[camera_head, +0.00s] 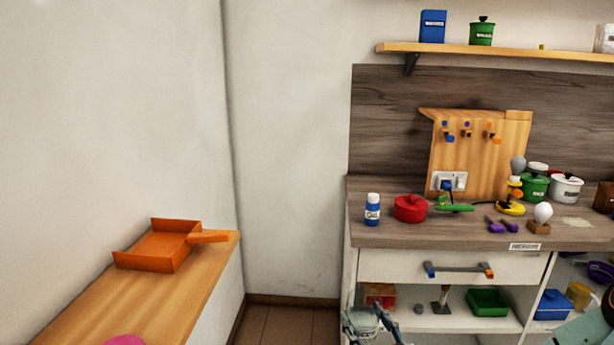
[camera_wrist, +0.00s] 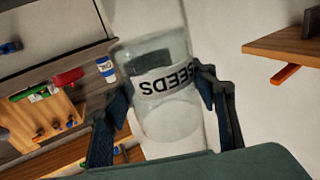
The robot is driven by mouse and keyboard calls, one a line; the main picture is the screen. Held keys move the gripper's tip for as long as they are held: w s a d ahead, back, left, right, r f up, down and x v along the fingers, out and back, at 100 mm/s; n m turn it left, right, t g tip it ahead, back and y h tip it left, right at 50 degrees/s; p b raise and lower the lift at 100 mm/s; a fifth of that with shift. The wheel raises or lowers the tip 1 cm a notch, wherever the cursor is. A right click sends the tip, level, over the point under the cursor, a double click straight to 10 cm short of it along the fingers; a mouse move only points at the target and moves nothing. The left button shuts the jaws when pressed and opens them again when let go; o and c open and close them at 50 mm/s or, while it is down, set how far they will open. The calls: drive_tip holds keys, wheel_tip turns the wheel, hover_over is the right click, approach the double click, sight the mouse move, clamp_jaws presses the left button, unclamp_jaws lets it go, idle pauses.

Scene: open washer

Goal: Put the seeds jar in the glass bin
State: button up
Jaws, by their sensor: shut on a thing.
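The seeds jar (camera_wrist: 165,118) is a clear glass cylinder with a grey band reading SEEDS, upside down in the wrist view. My gripper (camera_wrist: 162,92) is shut on it, with one dark finger on each side. In the head view, my gripper (camera_head: 372,326) and part of the pale jar (camera_head: 364,318) show at the bottom edge, in front of the workbench's left end. The jar appears held in the air, clear of any surface. I cannot make out a bin labelled for glass in either view.
A workbench (camera_head: 440,238) holds a blue-labelled bottle (camera_head: 372,210), a red pot (camera_head: 410,208) and tools. Its lower shelf holds a green bin (camera_head: 488,302) and a blue bin (camera_head: 552,305). An orange dustpan (camera_head: 160,250) lies on the left wooden counter (camera_head: 190,285). Floor shows between them.

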drive_tip(key=s+r+n+g+y+p, duration=0.1)
drive_tip(key=s+r+n+y+p, duration=0.1)
drive_tip(key=r+p, duration=1.1)
drive_tip(key=shift+s+d+r+y+p, duration=0.2)
drive_tip(key=shift+s+y+p, duration=0.2)
drive_tip(key=shift+s+y, duration=0.2)
idle(0.8)
drive_tip(key=shift+s+d, duration=0.1)
drive_tip(key=shift+d, duration=0.1)
